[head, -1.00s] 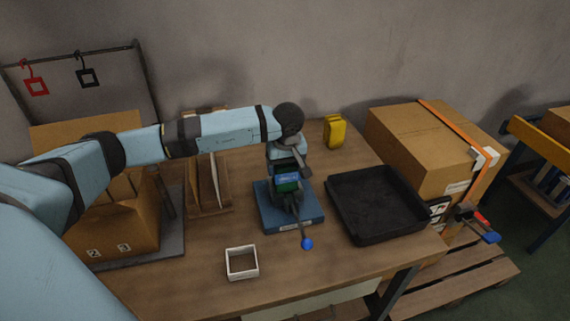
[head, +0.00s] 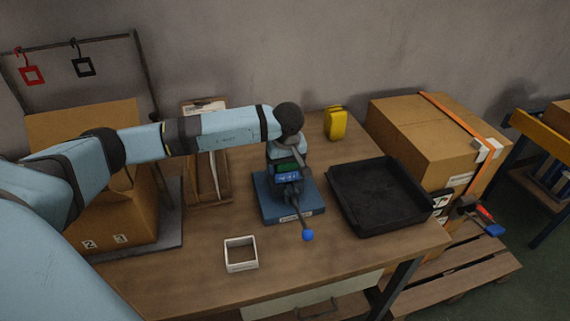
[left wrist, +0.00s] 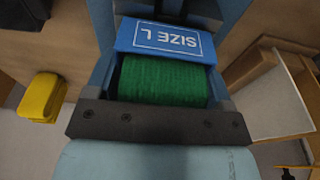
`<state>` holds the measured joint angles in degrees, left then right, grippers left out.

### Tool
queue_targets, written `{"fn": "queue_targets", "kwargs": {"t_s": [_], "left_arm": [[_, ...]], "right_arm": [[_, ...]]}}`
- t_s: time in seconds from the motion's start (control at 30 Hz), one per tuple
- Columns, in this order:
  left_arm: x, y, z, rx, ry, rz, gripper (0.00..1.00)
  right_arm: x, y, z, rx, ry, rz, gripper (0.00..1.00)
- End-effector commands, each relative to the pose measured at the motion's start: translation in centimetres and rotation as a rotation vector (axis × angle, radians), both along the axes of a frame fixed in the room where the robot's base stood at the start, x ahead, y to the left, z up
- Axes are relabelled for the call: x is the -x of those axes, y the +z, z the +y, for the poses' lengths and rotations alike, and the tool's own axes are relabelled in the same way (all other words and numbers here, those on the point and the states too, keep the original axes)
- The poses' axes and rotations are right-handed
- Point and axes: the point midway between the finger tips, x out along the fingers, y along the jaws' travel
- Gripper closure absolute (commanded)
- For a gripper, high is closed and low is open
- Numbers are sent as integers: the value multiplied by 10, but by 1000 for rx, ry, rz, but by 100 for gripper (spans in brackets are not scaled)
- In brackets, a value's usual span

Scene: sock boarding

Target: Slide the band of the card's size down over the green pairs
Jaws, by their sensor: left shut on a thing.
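A blue band marked SIZE L (left wrist: 165,40) is in my left gripper (head: 287,171), which is shut on it. In the head view the blue band (head: 288,177) is low on the blue stand (head: 268,207). The green pairs (head: 285,167) show just above the band there. In the left wrist view the green pairs (left wrist: 163,82) are a ribbed green block right beside the band, between it and my gripper's body. My fingertips and the far side of the band are mostly hidden. My right gripper is not in view.
A lever with a blue knob (head: 308,235) sticks out from the stand. A black tray (head: 333,205) is on its right and a white square frame (head: 241,267) in front. Red (head: 32,75) and black (head: 84,67) square frames hang at left. A yellow object (head: 335,124) stands behind.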

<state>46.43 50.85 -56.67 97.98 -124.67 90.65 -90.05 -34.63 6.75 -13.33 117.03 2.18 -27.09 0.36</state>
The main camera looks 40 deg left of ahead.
Motion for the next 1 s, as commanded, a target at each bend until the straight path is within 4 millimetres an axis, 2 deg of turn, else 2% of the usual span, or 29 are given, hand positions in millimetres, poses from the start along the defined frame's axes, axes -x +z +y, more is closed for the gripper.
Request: {"fn": "queue_targets", "kwargs": {"t_s": [0.17, 0.2, 0.27, 0.3, 0.53, 0.63, 0.77, 1.0], "left_arm": [[1, -3, 0, -1, 0, 4, 46], [1, -3, 0, -1, 0, 4, 16], [1, -3, 0, -1, 0, 4, 2], [1, -3, 0, -1, 0, 4, 0], [2, -2, 0, -2, 0, 5, 0], [2, 7, -1, -1, -1, 2, 0], [3, 31, -4, 0, -2, -1, 0], [9, 87, -11, -1, -2, -4, 0]], "right_arm": [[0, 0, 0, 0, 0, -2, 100], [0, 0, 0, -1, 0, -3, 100], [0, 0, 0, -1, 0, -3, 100], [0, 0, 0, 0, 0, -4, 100], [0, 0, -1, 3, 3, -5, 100], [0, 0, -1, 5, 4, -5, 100], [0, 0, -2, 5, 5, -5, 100], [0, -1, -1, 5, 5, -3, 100]]}}
